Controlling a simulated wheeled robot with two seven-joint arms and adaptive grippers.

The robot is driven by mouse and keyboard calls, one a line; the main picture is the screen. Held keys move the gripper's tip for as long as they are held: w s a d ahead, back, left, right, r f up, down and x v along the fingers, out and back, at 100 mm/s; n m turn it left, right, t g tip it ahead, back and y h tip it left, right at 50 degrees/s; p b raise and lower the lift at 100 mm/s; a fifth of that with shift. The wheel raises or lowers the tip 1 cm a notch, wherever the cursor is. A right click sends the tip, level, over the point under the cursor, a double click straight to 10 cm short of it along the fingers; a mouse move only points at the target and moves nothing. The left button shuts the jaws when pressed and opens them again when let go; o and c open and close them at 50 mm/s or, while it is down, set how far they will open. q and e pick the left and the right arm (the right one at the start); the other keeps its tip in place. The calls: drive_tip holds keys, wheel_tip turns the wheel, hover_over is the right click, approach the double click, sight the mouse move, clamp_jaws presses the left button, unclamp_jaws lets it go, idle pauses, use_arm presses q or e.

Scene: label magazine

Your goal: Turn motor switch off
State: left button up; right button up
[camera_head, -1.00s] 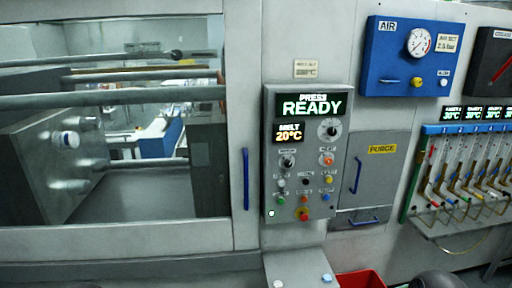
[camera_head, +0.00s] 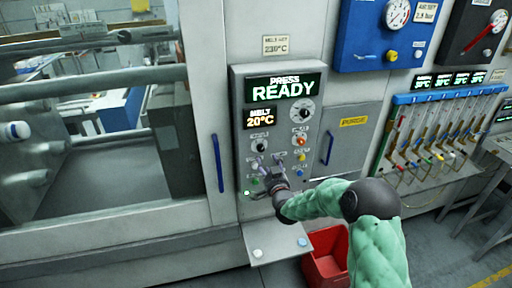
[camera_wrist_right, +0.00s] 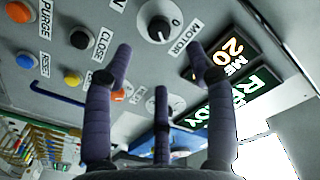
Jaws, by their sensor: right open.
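The motor switch (camera_head: 260,145) is a black rotary knob on a pale round dial, on the grey control panel (camera_head: 238,100) below the MELT display. In the right wrist view the knob (camera_wrist_right: 160,27) sits beside its MOTOR label, with a small white mark on it. I cannot tell which setting it points to. My right gripper (camera_head: 270,174) is in front of the panel's lower part, below the knob, hiding some buttons. In the wrist view its dark fingers (camera_wrist_right: 160,58) are spread and empty, with the knob beyond and between the upper tips, apparently not touched. My left gripper is not in view.
A second larger knob (camera_head: 302,112) and coloured buttons, such as an orange one (camera_head: 300,140), crowd the panel. A blue handle (camera_head: 217,163) stands left of it. A grey ledge (camera_head: 278,240) and red bin (camera_head: 325,262) lie below.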

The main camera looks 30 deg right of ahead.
sight(261, 150)
drive_tip(key=p+x, duration=0.1)
drive_tip(key=x, duration=0.8)
drive_tip(key=shift+w+d, duration=0.1)
drive_tip(key=shift+w, duration=0.15)
clamp_jaws()
